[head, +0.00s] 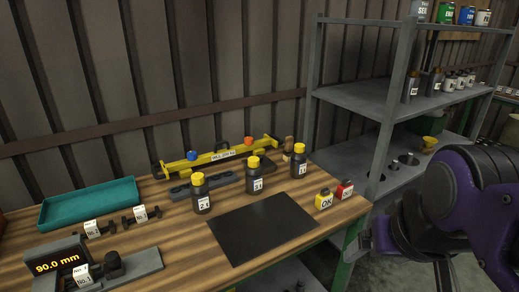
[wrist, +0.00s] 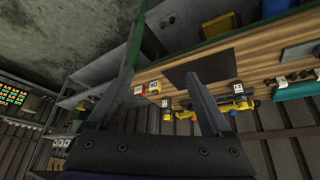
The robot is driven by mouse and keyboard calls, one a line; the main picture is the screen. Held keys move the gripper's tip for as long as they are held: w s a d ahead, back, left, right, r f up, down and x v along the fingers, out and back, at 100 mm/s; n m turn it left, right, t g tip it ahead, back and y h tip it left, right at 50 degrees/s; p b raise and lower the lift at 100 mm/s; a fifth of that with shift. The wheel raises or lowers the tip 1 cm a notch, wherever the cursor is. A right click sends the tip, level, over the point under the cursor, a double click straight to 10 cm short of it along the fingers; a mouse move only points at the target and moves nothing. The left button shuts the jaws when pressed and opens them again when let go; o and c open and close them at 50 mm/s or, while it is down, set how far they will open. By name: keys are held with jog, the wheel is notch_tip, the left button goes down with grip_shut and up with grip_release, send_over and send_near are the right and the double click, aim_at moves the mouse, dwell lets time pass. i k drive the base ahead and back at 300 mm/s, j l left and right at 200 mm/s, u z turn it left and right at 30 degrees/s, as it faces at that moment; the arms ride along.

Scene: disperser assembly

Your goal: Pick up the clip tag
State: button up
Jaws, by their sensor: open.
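Two small clip-like tags stand at the right front corner of the wooden table in the head view: a yellow one marked OK (head: 324,200) and a red one (head: 344,190). I cannot tell which one the task means. In the wrist view the yellow tag (wrist: 154,87) and the red tag (wrist: 139,89) show between my fingers, some way beyond them. My gripper (wrist: 160,75) is open and empty, with its two dark fingers apart. In the head view my purple arm is at the right, off the table, and the fingers are hardly visible.
A black mat (head: 262,227) lies left of the tags. Several yellow-capped bottles (head: 254,178) stand behind it. A yellow level-like bar (head: 222,155) is at the back, and a teal tray (head: 90,203) at the left. A grey shelf rack (head: 365,97) stands close on the right.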

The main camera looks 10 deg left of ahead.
aim_at(323, 199)
jog(key=u, duration=2.1)
jog(key=z, duration=2.1)
jog(key=i+l+u, duration=0.4)
jog(key=l+u, duration=0.25)
jog(key=i+l+u, duration=0.1)
jog(key=l+u, duration=0.2)
jog(key=l, duration=0.2)
jog(key=l+u, duration=0.3)
jog(key=l, duration=0.15)
jog(key=i, duration=0.05)
